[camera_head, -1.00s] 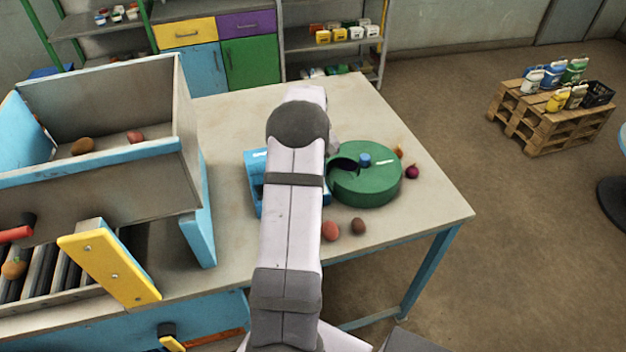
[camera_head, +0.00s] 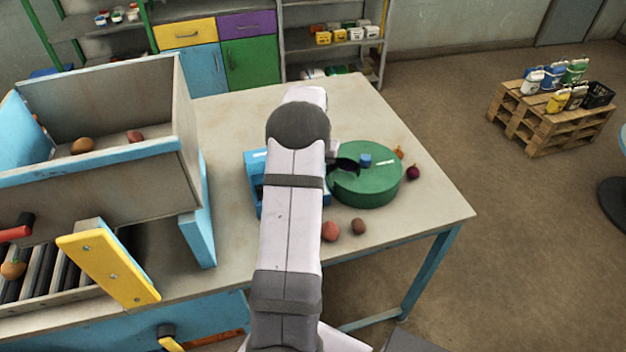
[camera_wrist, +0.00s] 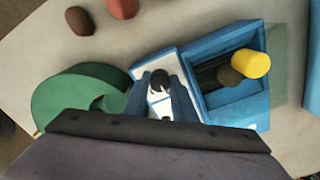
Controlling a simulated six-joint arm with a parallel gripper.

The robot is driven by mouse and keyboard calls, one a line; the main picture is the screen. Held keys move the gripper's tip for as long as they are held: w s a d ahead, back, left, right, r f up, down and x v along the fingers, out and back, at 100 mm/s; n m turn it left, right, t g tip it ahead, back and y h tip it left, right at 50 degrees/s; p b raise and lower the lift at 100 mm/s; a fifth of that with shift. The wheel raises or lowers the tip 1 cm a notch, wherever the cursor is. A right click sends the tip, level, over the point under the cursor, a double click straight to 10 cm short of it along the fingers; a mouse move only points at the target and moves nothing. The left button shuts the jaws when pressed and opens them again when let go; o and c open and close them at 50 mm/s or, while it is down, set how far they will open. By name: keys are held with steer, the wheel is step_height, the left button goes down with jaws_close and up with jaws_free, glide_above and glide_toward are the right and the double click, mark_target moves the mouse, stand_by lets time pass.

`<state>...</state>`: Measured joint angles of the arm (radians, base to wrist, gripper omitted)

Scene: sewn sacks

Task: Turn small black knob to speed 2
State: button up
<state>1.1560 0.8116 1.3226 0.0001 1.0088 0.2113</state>
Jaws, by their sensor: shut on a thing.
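The small black knob (camera_wrist: 160,78) shows as a dark shape on a white panel (camera_wrist: 172,62) of the blue machine in the wrist view. My gripper (camera_wrist: 160,96) has its two blue fingers on either side of it and is shut on it. The fingers partly cover the knob and panel, so I cannot read a speed mark. In the head view my arm hides the gripper, the knob and much of the blue machine (camera_head: 254,166).
A green drum (camera_head: 368,188) with a blue cap (camera_head: 365,160) stands beside the machine. A yellow cylinder (camera_wrist: 250,64) rises at the machine's open box. Two round vegetables lie near the front edge, including a reddish one (camera_head: 331,231). A grey bin (camera_head: 100,190) stands left.

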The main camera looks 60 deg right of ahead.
steer(key=shift+d+r, duration=0.1)
steer(key=shift+r, duration=0.05)
steer(key=o, duration=0.8)
steer(key=shift+c, duration=0.2)
steer(key=shift+r+b, duration=1.3)
steer(key=shift+r, duration=2.35)
